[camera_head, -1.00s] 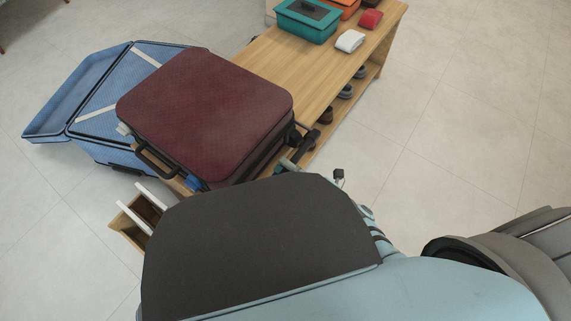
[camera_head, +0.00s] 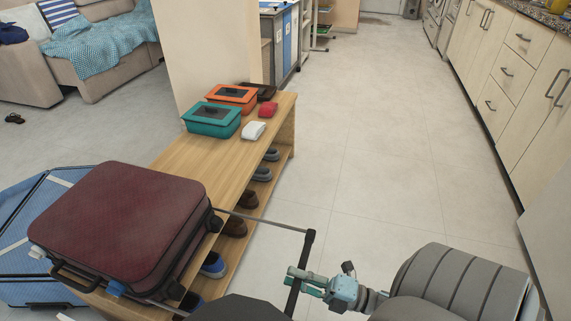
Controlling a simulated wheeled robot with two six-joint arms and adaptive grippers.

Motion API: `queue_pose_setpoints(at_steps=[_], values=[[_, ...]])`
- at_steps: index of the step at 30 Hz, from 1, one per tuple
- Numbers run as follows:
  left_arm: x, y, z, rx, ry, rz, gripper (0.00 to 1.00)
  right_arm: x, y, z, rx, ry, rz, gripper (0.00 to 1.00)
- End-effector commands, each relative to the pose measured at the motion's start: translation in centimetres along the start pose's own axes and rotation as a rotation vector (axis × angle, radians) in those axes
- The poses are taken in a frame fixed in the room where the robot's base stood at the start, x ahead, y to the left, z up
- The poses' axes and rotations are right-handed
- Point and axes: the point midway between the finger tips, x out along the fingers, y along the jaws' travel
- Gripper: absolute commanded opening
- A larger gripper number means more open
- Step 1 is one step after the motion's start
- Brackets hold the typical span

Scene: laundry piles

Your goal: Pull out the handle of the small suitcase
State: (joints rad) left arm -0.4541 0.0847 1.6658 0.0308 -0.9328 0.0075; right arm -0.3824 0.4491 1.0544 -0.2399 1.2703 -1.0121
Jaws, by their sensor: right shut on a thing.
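The small dark red suitcase (camera_head: 125,220) lies flat on the wooden shoe bench. A thin metal rod (camera_head: 260,219) runs from its right side to the black grip bar (camera_head: 302,260) of its pull-out handle, which stands well clear of the case. My right gripper (camera_head: 293,278) is shut on this bar, to the right of the bench. A second rod shows low at the case's near side, partly hidden by my own dark body part. The black carry handle (camera_head: 75,279) is on the near left side. My left gripper is not in view.
The bench (camera_head: 190,160) bears a teal box (camera_head: 212,119), an orange box (camera_head: 232,96), a white item (camera_head: 254,131) and a red item (camera_head: 268,109). Several shoes sit on its lower shelf. A blue open case (camera_head: 20,245) lies at left. Floor between bench and cabinets (camera_head: 500,70) is clear.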

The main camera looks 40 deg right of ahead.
Motion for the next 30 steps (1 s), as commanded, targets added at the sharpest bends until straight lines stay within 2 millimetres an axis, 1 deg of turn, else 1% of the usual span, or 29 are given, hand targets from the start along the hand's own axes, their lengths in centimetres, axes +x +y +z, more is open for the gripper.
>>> queue_pose_setpoints(at_steps=[6,14,15,17,18,19,27,30], values=[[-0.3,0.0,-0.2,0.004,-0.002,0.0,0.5,-0.7,0.2,0.5,-0.002,-0.005,0.001,0.0],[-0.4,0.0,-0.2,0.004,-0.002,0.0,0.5,-1.2,0.3,0.6,-0.003,-0.018,0.001,0.0],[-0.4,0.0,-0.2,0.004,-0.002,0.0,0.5,-1.2,0.3,0.6,-0.002,-0.019,0.0,0.18],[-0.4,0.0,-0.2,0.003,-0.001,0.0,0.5,-1.3,0.3,0.6,-0.002,-0.019,0.0,0.27],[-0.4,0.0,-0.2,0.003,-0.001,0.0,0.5,-1.2,0.3,0.6,-0.002,-0.018,0.0,0.34],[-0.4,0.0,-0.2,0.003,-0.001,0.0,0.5,-1.1,0.2,0.6,-0.002,-0.017,0.0,0.37],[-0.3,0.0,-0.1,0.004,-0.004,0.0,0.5,-0.9,0.2,0.5,-0.002,-0.011,0.001,0.37],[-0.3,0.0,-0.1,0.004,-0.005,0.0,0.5,-1.5,0.2,0.5,-0.001,-0.011,0.0,0.37]])
